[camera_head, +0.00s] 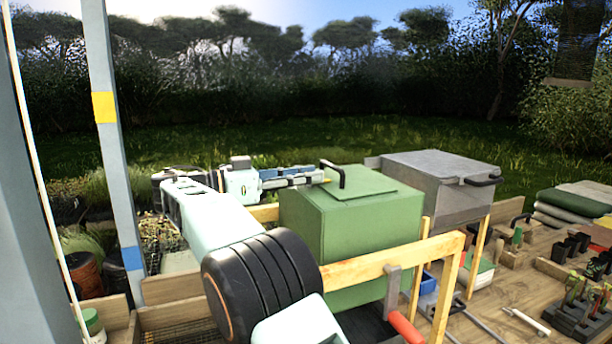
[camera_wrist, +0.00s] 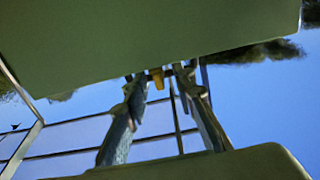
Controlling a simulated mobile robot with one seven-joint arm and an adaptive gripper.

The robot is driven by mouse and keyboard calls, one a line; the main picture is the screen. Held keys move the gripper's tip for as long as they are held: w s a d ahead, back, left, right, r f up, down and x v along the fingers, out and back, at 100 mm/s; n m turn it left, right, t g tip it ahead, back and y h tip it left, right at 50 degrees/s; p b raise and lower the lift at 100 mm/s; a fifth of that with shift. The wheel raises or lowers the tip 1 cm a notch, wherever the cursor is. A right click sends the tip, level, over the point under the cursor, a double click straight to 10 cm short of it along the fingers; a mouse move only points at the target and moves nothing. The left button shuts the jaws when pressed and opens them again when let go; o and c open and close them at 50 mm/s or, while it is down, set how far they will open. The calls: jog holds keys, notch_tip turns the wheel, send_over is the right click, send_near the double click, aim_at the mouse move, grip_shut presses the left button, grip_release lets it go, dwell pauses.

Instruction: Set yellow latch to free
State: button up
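In the wrist view, a small yellow piece (camera_wrist: 157,77), perhaps the yellow latch, shows between my fingertips, at the edge of a broad green surface. Its setting cannot be made out. My gripper (camera_wrist: 160,80) has its two fingers apart, one on each side of the yellow piece; whether either touches it is unclear. In the head view my gripper (camera_head: 318,178) reaches right, at the upper left of the green box (camera_head: 350,235), near the black bent handle (camera_head: 336,172) on its lid. I cannot make out the yellow piece there.
A wooden frame (camera_head: 395,258) with a red-handled lever (camera_head: 405,327) stands before the green box. A grey box (camera_head: 440,187) stands behind it to the right. The wooden bench (camera_head: 510,290) holds small tools and folded cloths (camera_head: 570,208). A post (camera_head: 118,180) rises at left.

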grip_shut()
